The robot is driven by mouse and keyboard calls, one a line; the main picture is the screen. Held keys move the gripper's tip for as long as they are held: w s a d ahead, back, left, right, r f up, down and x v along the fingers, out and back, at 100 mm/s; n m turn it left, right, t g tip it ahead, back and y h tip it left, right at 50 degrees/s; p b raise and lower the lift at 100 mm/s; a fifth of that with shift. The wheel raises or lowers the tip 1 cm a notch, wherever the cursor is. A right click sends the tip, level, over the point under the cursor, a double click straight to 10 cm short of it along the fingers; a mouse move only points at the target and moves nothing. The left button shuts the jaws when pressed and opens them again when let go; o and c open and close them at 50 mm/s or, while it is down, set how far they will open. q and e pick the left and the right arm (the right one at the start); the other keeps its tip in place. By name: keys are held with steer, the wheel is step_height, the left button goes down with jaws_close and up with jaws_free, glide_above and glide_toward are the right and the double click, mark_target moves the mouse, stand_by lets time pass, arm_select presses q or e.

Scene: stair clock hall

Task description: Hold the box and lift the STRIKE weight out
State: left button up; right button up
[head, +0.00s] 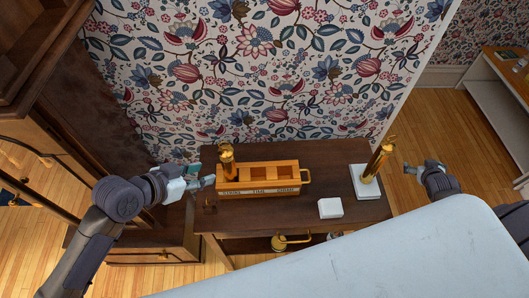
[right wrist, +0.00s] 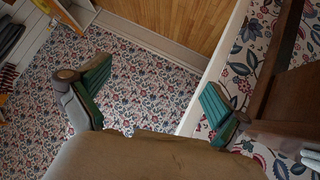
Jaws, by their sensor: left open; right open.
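The box (head: 258,191) is a long orange-brown wooden case with compartments, a handle on its right end and small labels along its front. It sits on a dark wooden table. A brass weight (head: 227,162) stands upright in its left compartment; the other compartments look empty. The label below that weight is too small to read surely. My left gripper (head: 201,176) is open close to the box's left end; contact cannot be told. My right gripper (head: 419,168) is open and empty, off the table's right end, away from the box. Its green-padded fingers show apart in the right wrist view (right wrist: 157,105).
A small white block (head: 330,208) lies on the dark table (head: 295,213) in front. A brass object (head: 281,243) is below. Patterned wallpaper is behind; a wooden cabinet stands left.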

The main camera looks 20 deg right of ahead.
steer(key=s+a+r+m+t+y, duration=0.1)
steer(key=s+a+r+m+y, duration=0.35)
steer(key=a+r+m, duration=0.4)
steer(key=s+a+r+m+t+y, duration=0.1)
steer(key=s+a+r+m+y, duration=0.2)
steer(key=s+a+r+m, duration=0.55)
steer(key=n+g+h, duration=0.1)
steer(key=n+g, duration=0.9)
steer(key=n, duration=2.6)
glide_above(264, 179)
steer(key=s, duration=0.1)
steer(key=f, duration=0.1)
step_height(264, 179, down, 14)
steer(key=shift+s+a+r, duration=0.1)
steer(key=shift+s+a, duration=0.05)
